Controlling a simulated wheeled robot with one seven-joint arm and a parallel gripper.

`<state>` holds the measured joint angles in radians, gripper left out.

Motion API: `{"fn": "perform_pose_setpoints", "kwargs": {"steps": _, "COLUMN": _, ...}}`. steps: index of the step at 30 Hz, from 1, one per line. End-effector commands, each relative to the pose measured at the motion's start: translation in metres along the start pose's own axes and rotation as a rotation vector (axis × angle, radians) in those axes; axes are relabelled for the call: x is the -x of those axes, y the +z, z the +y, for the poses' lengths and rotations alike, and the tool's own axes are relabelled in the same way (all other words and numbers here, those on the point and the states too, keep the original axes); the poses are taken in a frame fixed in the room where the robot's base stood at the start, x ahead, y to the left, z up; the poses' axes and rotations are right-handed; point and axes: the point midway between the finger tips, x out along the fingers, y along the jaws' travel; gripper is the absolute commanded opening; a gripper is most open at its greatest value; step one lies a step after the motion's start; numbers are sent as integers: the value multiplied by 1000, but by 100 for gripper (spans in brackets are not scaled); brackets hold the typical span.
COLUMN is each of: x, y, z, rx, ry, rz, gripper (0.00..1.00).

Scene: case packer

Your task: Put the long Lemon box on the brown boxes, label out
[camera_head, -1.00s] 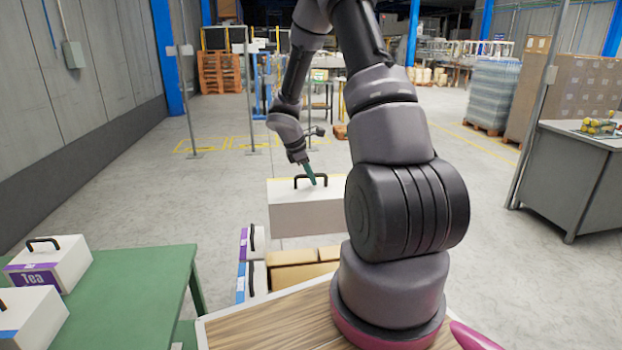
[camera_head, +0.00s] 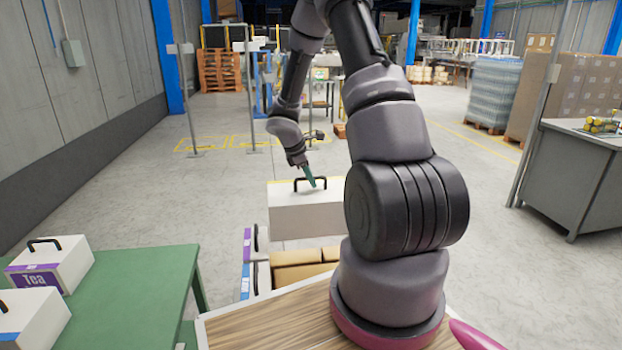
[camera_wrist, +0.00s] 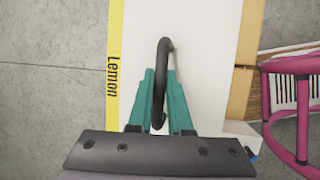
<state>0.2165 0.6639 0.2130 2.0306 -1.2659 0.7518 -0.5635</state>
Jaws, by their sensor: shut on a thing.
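My gripper (camera_head: 311,182) is shut on the black handle of the long white Lemon box (camera_head: 300,221). The box hangs level in the head view, its plain white long face toward the camera; its right end is hidden behind my arm. In the wrist view the Lemon box (camera_wrist: 205,45) has a yellow "Lemon" label strip along its left edge, and my gripper (camera_wrist: 160,78) straddles the handle. The brown boxes (camera_head: 300,272) show below and nearer than the held box, partly hidden by it and my arm. A brown edge (camera_wrist: 238,92) also shows right of the box in the wrist view.
White boxes with purple and blue labels (camera_head: 262,275) stand left of the brown boxes. A green table (camera_head: 140,295) at left holds a Tea box (camera_head: 62,262) and another white box (camera_head: 38,318). A grey bench (camera_head: 575,170) stands right. Open floor lies beyond the held box.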

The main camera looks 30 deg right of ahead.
Motion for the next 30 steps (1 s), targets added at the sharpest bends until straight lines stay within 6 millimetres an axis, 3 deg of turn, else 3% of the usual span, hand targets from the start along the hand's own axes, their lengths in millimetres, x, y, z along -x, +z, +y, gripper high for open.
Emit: {"fn": "perform_pose_setpoints", "kwargs": {"steps": 30, "x": -60, "y": -24, "z": -12, "rx": -4, "ry": 11, "rz": -2, "gripper": 0}}
